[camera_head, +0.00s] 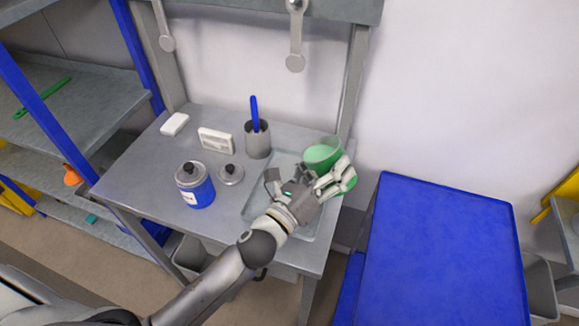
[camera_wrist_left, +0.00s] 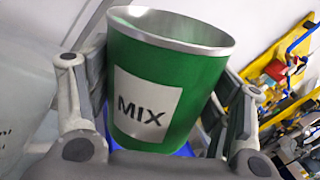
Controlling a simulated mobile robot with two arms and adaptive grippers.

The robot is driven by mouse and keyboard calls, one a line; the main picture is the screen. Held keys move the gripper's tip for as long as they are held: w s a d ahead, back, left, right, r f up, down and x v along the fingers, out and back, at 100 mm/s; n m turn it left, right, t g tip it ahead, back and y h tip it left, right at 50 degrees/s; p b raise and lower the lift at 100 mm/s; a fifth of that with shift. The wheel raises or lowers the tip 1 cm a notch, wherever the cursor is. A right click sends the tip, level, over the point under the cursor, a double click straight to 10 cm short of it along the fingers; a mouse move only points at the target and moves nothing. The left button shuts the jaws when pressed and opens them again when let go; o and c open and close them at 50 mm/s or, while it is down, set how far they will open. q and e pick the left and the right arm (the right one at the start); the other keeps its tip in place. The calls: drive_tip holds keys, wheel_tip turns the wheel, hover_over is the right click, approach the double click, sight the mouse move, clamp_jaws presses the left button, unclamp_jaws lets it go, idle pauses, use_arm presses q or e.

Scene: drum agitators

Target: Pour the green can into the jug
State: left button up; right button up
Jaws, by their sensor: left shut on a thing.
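The green can (camera_head: 349,186) has a white label reading MIX and a bare metal rim. My left gripper (camera_head: 338,177) is shut on it and holds it over the right end of the grey bench. The can (camera_wrist_left: 165,85) fills the middle of the left wrist view, between the two fingers; the background there slants, so the can looks tilted. A pale see-through vessel with small markings, which looks like the jug (camera_wrist_left: 22,110), shows at the left edge of that view, partly cut off. I cannot clearly make out the jug in the head view. My right gripper is not in view.
A shallow grey tray (camera_head: 254,208) lies on the bench under my left arm. A blue can (camera_head: 200,193), a loose lid (camera_head: 231,174), a grey cup (camera_head: 258,142) with a blue tool and a white box (camera_head: 215,140) stand left. A bare blue table (camera_head: 445,240) is at right.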

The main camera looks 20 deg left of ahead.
use_arm(q)
drive_tip(key=shift+w+a+r+n, duration=0.1)
drive_tip(key=shift+a+r+n, duration=0.25)
drive_tip(key=shift+n, duration=0.25)
drive_tip(key=shift+f+t+b, duration=0.15)
drive_tip(key=shift+t+b, duration=0.15)
drive_tip(key=shift+b, duration=0.1)
drive_tip(key=shift+a+f+n+y+b, duration=0.2)
drive_tip(key=shift+n+y+b, duration=0.1)
drive_tip(key=shift+n+b, duration=0.5)
idle(0.9)
drive_tip(key=shift+r+n+t, duration=0.3)
drive_tip(key=shift+r+n, duration=0.2)
drive_tip(key=shift+n, duration=0.6)
idle(1.4)
drive_tip(key=shift+a+f+n+y+b, duration=0.1)
drive_tip(key=shift+f+n+y+b, duration=0.3)
drive_tip(key=shift+n+b, duration=0.6)
idle(1.3)
drive_tip(key=shift+r, duration=0.15)
